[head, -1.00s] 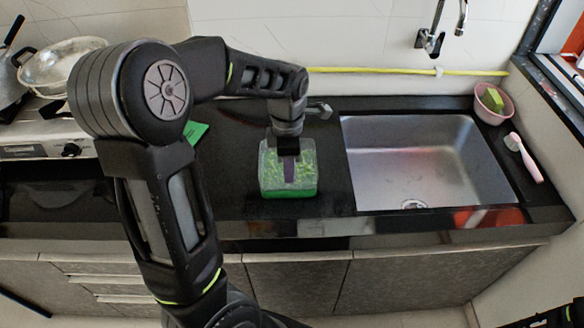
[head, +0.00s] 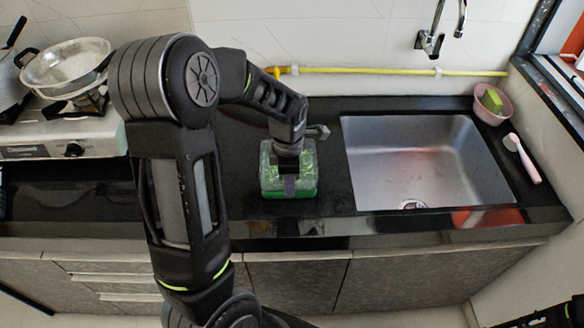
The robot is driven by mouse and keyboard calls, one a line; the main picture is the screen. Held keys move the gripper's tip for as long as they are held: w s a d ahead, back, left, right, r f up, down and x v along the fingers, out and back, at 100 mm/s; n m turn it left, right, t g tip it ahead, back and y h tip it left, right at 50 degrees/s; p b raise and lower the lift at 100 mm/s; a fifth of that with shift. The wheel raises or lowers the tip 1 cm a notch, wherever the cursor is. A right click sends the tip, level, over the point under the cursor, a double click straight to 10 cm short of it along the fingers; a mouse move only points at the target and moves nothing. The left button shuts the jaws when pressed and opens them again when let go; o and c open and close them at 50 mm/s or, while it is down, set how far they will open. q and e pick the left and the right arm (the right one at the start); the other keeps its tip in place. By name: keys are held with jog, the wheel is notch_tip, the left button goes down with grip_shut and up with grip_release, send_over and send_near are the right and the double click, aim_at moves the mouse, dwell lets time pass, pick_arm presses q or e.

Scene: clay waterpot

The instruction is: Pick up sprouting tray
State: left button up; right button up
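The sprouting tray (head: 306,172) is a clear box with green sprouts and a bright green base. It sits on the black counter, left of the sink. My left gripper (head: 288,178) points down at the tray from above. One dark finger shows against the middle of the tray's near part. The other finger is hidden, so I cannot tell how wide the gripper is or whether it grips the tray wall. The tray looks level and still on the counter.
The steel sink (head: 420,165) lies right of the tray, with a faucet (head: 430,42) above it. A pink bowl (head: 492,108) with a sponge and a pink-handled brush (head: 522,158) are at the right. A stove (head: 62,137) with a pan (head: 66,66) stands at the left.

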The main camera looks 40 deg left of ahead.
dwell(0.4)
pick_arm(q)
grip_shut()
dwell(1.3)
